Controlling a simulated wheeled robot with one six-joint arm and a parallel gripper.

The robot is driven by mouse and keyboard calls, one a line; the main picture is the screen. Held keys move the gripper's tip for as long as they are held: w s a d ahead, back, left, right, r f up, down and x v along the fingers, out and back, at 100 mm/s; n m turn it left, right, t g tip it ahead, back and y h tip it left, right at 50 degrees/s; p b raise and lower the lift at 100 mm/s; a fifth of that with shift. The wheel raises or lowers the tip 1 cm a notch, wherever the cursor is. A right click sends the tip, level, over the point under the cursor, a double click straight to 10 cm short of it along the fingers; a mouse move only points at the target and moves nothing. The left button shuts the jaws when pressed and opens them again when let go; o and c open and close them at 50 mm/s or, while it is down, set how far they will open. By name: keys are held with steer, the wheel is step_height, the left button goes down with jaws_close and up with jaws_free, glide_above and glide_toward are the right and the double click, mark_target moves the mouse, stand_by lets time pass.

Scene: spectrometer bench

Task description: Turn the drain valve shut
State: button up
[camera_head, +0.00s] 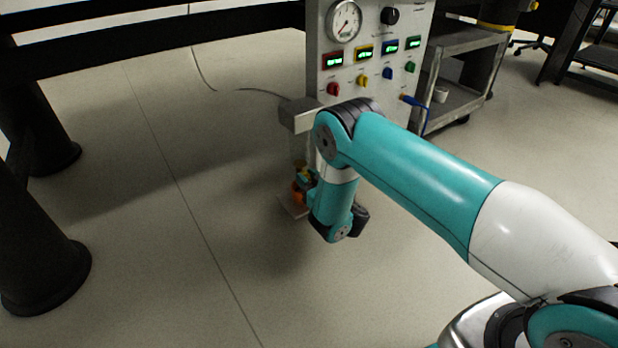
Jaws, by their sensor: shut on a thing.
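The drain valve (301,172) shows as a small brass-yellow piece low beside the instrument panel, partly hidden by my wrist. My arm reaches in from the right and bends down, with the wrist low over the floor. My gripper (308,182) is at the valve and shut on it. The fingertips are small and mostly hidden behind my wrist, and the valve handle's angle cannot be made out. An orange piece (297,192) sits just below, above a small pale base plate (291,206).
The grey panel (365,70) carries a round gauge (344,21), green displays and coloured knobs. A metal box (297,115) juts from its left side. A grey cart (460,85) stands behind right. Black table legs (40,275) stand left; the floor between is clear.

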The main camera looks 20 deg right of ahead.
steer(key=shift+n, duration=0.5)
steer(key=o, duration=0.9)
steer(key=shift+o, duration=0.2)
steer(key=p+v, duration=0.1)
steer(key=p, duration=0.2)
steer(key=shift+s+d+r, duration=0.15)
steer(key=shift+s, duration=0.05)
steer(key=p+v, duration=1.6)
steer(key=p, duration=0.1)
steer(key=shift+p, duration=0.4)
